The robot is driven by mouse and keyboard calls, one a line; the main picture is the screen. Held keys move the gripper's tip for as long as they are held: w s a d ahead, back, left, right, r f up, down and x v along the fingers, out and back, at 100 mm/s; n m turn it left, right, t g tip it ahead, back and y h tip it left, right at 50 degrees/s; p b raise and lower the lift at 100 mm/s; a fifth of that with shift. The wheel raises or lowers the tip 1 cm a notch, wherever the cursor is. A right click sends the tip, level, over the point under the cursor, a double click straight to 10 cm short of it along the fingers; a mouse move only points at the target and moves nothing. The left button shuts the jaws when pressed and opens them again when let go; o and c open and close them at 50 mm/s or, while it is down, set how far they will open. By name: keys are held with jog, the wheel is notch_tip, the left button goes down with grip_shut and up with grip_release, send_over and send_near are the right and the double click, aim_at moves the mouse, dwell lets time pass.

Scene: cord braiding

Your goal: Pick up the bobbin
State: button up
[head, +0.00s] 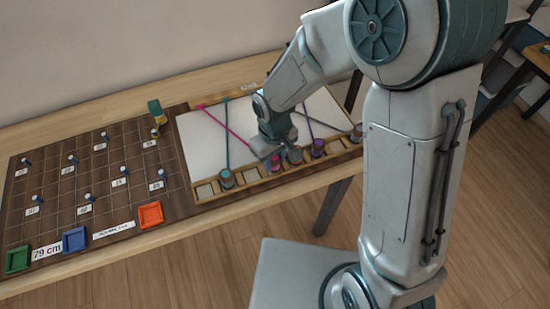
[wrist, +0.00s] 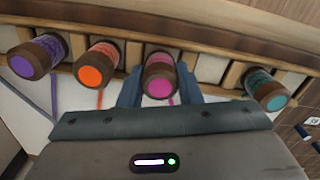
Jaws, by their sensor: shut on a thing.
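The pink bobbin (wrist: 159,87), a brown spool with a pink face, stands in the wooden rack between the orange and teal bobbins in the wrist view. My gripper (wrist: 158,76) has one finger on each side of it and is shut on it. In the head view my gripper (head: 271,148) reaches down to the rack at the board's front edge, and the pink bobbin there is mostly hidden by it. I cannot tell whether the bobbin is lifted at all; it lines up with its neighbours.
The orange bobbin (wrist: 95,66) and purple bobbin (wrist: 37,56) stand to the left in the wrist view, the teal bobbin (wrist: 266,90) to the right. The slotted rack (head: 250,178) has empty slots. Coloured cords cross the white board (head: 205,140). A pegged grid board (head: 110,208) lies left.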

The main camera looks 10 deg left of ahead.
jog(key=shift+r, duration=0.65)
notch_tip(320, 180, up, 3)
jog(key=shift+f, duration=0.1)
jog(key=s+d+r, duration=0.6)
jog(key=s, duration=0.4)
jog(key=shift+r+b, duration=0.35)
jog(key=a+f+b, duration=0.2)
jog(key=a, duration=0.5)
jog(key=a+f+b, duration=0.2)
jog(key=a+b, duration=0.1)
jog(key=a, duration=0.5)
jog(key=a+f+b, duration=0.2)
jog(key=a+b, duration=0.1)
jog(key=a, duration=0.4)
jog(key=shift+s+a+f, duration=0.15)
jog(key=shift+a+f, duration=0.05)
jog(key=shift+a, duration=0.2)
jog(key=shift+f+b, duration=0.7)
jog(key=shift+f, duration=0.15)
jog(key=shift+f, duration=0.2)
